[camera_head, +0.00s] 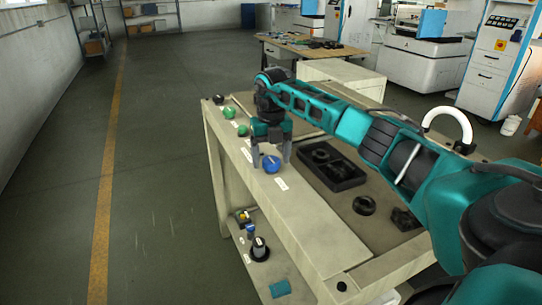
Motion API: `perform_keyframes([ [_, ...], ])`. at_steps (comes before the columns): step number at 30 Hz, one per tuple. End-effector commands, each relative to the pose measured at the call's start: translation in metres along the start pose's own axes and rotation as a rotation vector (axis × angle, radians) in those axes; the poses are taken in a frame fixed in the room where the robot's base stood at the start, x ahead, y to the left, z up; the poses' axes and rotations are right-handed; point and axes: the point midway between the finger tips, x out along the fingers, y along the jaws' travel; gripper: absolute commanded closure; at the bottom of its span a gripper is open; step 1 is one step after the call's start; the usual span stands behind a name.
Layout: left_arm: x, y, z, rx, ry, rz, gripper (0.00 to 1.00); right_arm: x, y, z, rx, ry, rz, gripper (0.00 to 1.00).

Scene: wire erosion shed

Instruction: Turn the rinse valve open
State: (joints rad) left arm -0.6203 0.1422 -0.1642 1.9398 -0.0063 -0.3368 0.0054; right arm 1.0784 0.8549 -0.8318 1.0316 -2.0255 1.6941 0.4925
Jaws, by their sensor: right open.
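A round blue knob (271,165) with a light mark on it sits on the pale bench's sloped front panel. Two green knobs (229,112) (243,130) and a black knob (218,99) sit farther back along the same panel. Each has a small white label too small to read, so I cannot tell by text which is the rinse valve. My right gripper (270,159) points down at the blue knob. Its fingers are open, one on either side of the knob; whether they touch it is unclear. My left gripper is out of view.
The bench top (314,230) holds a black tray (331,166) with dark parts, a black ring (364,205) and a dark block (405,219). A lower shelf carries small items, including a teal piece (280,288). Open floor (160,190) lies to the left.

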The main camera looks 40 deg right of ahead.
Motion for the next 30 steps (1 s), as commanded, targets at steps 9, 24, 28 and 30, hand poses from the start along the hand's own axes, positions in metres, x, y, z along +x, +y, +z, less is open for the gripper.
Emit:
perform_keyframes([
  [9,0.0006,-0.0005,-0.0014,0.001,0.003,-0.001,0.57,-0.0001,0.0001,-0.0001,0.0,0.001,0.0,0.37],
  [24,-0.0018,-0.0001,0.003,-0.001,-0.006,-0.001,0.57,-0.0004,0.0,-0.0001,0.0,0.001,0.0,0.8],
  [28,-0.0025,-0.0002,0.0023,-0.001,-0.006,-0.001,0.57,-0.0008,-0.0001,0.0,-0.009,0.001,-0.001,0.8],
  [30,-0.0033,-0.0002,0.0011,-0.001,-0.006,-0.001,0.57,-0.0012,-0.0001,0.0,-0.023,0.001,-0.001,0.8],
])
